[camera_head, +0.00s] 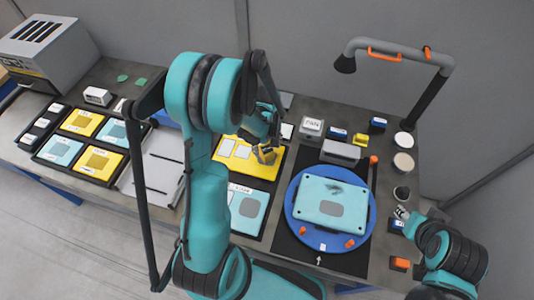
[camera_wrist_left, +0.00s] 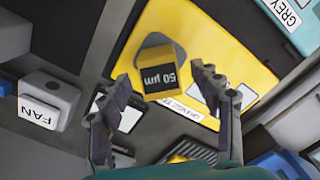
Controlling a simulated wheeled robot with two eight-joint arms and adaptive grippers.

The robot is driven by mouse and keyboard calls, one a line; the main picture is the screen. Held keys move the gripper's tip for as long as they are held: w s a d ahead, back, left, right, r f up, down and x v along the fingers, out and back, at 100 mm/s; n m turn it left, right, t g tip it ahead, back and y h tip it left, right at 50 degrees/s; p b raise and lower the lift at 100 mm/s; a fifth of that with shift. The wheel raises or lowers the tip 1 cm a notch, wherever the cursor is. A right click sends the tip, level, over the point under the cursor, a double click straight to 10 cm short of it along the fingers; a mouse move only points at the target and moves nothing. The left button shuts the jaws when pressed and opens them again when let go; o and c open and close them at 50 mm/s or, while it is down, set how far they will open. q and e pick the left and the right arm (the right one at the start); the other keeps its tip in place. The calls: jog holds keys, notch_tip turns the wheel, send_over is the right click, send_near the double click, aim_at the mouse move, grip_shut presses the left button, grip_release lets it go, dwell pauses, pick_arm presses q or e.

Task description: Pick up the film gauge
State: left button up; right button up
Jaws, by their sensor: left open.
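The film gauge is a small yellow block with a black "50 µm" label, seen in the left wrist view (camera_wrist_left: 155,58). It rests on a larger yellow panel (camera_wrist_left: 225,48). In the head view the gauge (camera_head: 266,155) shows just below my left gripper (camera_head: 262,138). In the left wrist view my open left gripper (camera_wrist_left: 160,78) has one finger on each side of the gauge's labelled end.
A grey block marked FAN (camera_wrist_left: 48,100) stands near the gripper. A blue turntable (camera_head: 295,222) with a light teal panel (camera_head: 320,190) lies to the right. A tray of yellow and teal cards (camera_head: 92,172) lies left. A bent grey lamp (camera_head: 395,52) stands at the back right.

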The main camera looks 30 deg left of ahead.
pick_arm(q)
notch_tip(320, 180, down, 2)
jog(key=shift+f, duration=0.1)
jog(key=shift+c, duration=0.3)
grip_shut()
